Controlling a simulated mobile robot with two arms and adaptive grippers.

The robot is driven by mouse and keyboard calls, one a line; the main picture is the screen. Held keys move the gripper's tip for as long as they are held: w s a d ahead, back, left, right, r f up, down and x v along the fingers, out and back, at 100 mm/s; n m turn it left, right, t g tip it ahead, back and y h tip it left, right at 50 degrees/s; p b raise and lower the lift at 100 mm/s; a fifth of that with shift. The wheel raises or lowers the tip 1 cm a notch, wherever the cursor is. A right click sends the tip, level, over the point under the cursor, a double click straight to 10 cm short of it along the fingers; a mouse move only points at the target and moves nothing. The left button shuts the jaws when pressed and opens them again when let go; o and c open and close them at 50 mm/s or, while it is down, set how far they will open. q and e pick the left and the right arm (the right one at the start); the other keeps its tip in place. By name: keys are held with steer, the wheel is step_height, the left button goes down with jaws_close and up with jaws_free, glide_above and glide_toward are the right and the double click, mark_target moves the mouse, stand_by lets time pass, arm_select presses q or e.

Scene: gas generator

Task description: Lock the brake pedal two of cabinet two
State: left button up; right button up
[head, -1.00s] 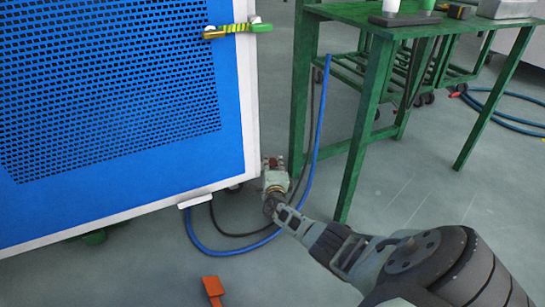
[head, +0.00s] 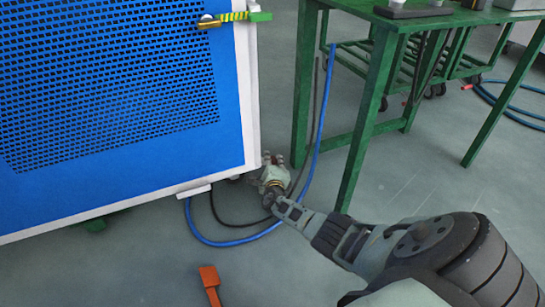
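The blue cabinet (head: 120,165) with a perforated panel and white frame fills the left of the head view. A small white tab (head: 194,190) sticks out under its lower edge. My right gripper (head: 272,161) is low beside the cabinet's lower right corner, with a small dark red part near its fingertips. Its fingers are too small to read as open or shut. I cannot make out a brake pedal at this corner; the gripper and cabinet edge hide much of it. An orange-red lever-like piece (head: 209,284) shows at the bottom. My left gripper is not in view.
A green metal table (head: 380,120) stands to the right, its legs close to my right arm. A blue hose (head: 228,243) and a black cable loop over the floor by the gripper. A yellow-green striped handle (head: 235,17) juts from the cabinet. The front floor is mostly clear.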

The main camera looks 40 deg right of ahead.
steer(key=shift+o, duration=1.3)
steer(key=shift+w+r, duration=0.15)
steer(key=shift+r, duration=0.05)
steer(key=shift+f, duration=0.1)
steer(key=shift+s, duration=0.2)
steer(key=shift+v, duration=0.85)
steer(key=v, duration=1)
steer(key=shift+a, duration=0.15)
